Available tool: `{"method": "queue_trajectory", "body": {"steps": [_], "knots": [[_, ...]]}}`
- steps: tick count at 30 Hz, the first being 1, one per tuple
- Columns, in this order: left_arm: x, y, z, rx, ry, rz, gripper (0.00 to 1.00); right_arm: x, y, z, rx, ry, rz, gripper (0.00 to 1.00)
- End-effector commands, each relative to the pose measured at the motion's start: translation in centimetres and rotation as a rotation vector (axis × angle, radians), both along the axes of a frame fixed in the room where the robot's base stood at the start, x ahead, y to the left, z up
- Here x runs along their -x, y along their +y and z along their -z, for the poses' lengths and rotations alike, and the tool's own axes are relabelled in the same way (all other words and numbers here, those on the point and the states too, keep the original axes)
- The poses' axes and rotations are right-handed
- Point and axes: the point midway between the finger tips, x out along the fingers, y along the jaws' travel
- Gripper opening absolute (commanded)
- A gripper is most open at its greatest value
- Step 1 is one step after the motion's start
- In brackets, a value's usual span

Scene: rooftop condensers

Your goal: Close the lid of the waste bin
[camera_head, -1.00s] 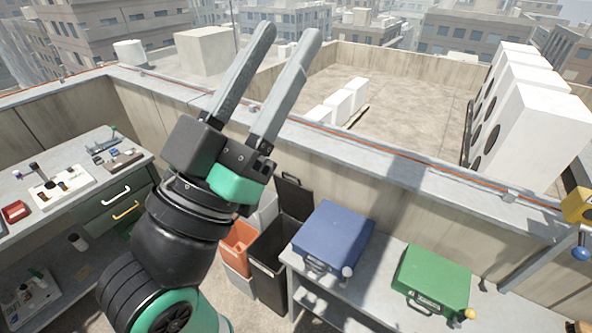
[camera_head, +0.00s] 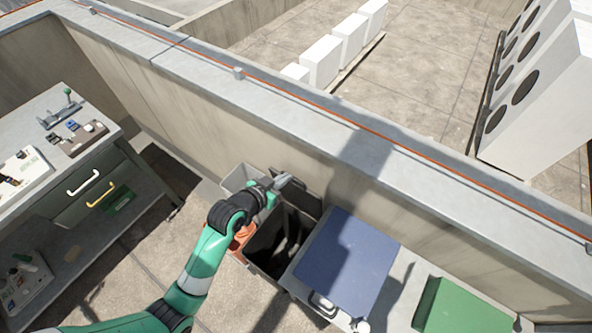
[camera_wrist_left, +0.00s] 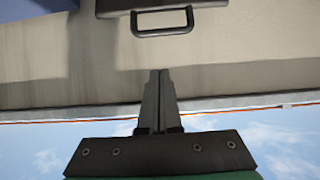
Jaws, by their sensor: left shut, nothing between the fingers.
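The black waste bin (camera_head: 262,262) stands on the floor by the parapet wall, its mouth open. Its dark lid (camera_head: 300,196) is raised, tilted back toward the wall. My left gripper (camera_head: 285,181) is at the upper left of the lid in the head view, with its fingers together and nothing held. In the left wrist view the shut fingers (camera_wrist_left: 158,75) point at the wall, below a dark panel edge (camera_wrist_left: 115,8) with a loop handle (camera_wrist_left: 163,30), apparently the lid. I cannot tell whether the fingers touch the lid. My right gripper is not in view.
A bench with a blue case (camera_head: 345,262) and a green case (camera_head: 465,306) stands right of the bin. An orange bin (camera_head: 238,243) and a grey bin (camera_head: 238,177) are close on its left. A drawer workbench (camera_head: 75,185) is at far left. Floor in front is clear.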

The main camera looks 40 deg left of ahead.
Motion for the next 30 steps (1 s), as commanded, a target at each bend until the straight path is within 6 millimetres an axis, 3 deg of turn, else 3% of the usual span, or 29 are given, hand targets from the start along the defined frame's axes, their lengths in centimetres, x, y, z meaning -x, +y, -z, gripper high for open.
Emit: {"method": "queue_trajectory", "body": {"steps": [7, 18, 24, 30], "knots": [[-2.2, 0.3, 1.2, -0.001, -0.003, 0.001, 0.0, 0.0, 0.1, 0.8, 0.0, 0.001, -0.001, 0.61], [-8.9, 1.4, 5.3, -0.002, -0.004, 0.002, 0.0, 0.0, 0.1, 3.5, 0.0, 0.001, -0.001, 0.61], [-5.7, 0.9, 5.9, -0.001, -0.003, 0.0, 0.0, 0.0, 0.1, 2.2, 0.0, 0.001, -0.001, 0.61], [-5.0, 0.8, 6.2, -0.002, -0.005, 0.0, 0.0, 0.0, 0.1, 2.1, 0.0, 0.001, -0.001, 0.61]]}}
